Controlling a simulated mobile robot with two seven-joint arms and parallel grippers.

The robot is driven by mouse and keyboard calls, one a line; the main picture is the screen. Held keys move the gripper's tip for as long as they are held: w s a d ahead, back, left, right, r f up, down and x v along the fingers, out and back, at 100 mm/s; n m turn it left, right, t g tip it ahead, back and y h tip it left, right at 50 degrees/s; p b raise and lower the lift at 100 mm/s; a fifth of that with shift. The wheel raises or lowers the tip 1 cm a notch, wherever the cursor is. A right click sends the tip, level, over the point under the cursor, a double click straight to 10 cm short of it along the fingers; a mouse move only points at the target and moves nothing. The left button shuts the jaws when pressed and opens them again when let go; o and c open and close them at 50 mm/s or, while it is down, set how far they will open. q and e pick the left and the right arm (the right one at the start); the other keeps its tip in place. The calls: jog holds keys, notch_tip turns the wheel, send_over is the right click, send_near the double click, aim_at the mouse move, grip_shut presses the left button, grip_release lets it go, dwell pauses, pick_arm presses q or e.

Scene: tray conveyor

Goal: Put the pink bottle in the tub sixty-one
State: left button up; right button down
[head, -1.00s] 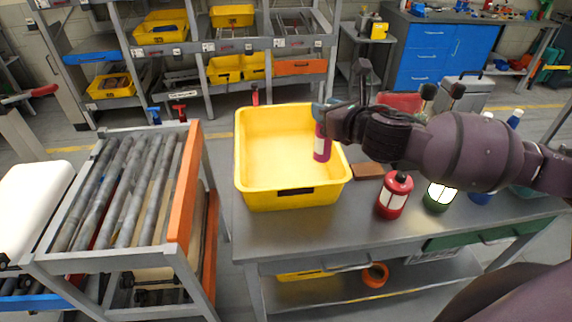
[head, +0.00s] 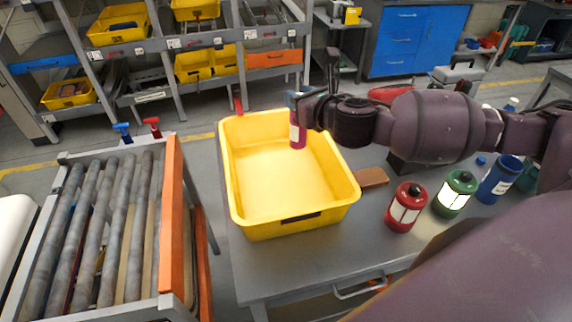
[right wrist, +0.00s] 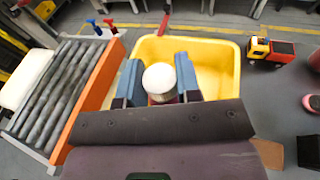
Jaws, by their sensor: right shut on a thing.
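The pink bottle (head: 297,133) is upright in my right gripper (head: 303,102), over the back right part of a yellow tub (head: 232,180). My right gripper is shut on it near its top. In the right wrist view, the bottle's white cap (right wrist: 159,78) shows between the two blue-grey fingers, with the tub (right wrist: 225,62) behind. The bottle's lower end shows against the tub's inside; I cannot tell if it touches. The tub stands on the grey table and looks otherwise empty. Its dark front label is too small to read. My left gripper is not in view.
Red (head: 405,207), green (head: 455,194) and blue (head: 499,180) containers stand on the table right of the tub. A brown block (head: 371,177) lies beside the tub. A roller conveyor (head: 110,230) with an orange side rail (head: 174,215) is at left. Shelves with yellow bins stand behind.

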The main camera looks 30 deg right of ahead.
aim_at(298, 148)
notch_tip(298, 148, down, 14)
jog(key=shift+f+b, duration=0.25)
jog(key=shift+b, duration=0.4)
notch_tip(298, 148, down, 4)
jog(key=shift+r+b, duration=0.1)
jog(key=shift+b, duration=0.2)
jog(key=c, duration=0.8)
grip_release()
